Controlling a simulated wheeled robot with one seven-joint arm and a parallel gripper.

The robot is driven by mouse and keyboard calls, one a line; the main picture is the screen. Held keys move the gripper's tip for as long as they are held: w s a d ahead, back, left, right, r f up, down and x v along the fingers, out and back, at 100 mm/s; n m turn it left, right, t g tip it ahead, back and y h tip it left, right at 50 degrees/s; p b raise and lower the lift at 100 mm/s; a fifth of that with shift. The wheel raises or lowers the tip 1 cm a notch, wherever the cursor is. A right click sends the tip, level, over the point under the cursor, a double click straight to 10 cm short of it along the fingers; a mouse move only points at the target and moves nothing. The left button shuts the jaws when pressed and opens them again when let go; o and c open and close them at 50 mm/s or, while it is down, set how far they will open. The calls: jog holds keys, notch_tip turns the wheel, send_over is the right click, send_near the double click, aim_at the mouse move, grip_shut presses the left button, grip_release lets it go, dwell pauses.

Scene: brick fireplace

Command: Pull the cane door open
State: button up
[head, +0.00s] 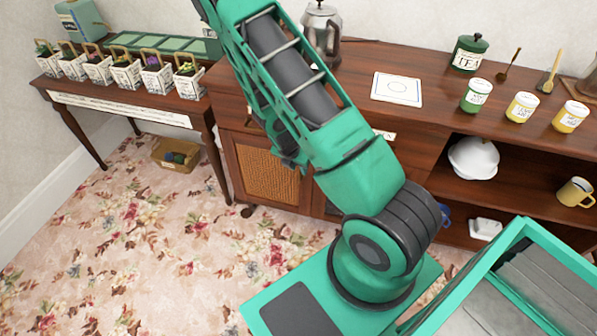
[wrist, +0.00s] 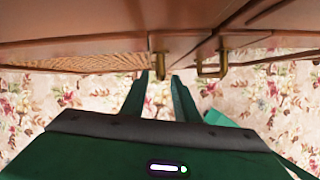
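The cane door (head: 268,172) is a woven panel in a dark wood frame, low on the left of the brown sideboard. It looks closed in the head view. In the wrist view its woven panel (wrist: 85,62) runs across the upper left, seen at a steep angle. A brass handle (wrist: 158,66) hangs at the right end of that panel. My gripper (wrist: 160,76) has its two green fingers apart, with this handle between or just beyond the fingertips. I cannot tell whether they touch it. In the head view my arm hides the gripper and handle.
A second brass handle (wrist: 211,66) is just right of my fingers. The sideboard top (head: 435,62) holds jars and a metal pot (head: 321,30). A side table (head: 125,98) with several planters stands left, a box (head: 176,155) beneath. The flowered floor (head: 150,240) before the door is clear.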

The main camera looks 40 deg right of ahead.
aim_at(300, 182)
jog(key=shift+x, duration=1.8)
grip_shut()
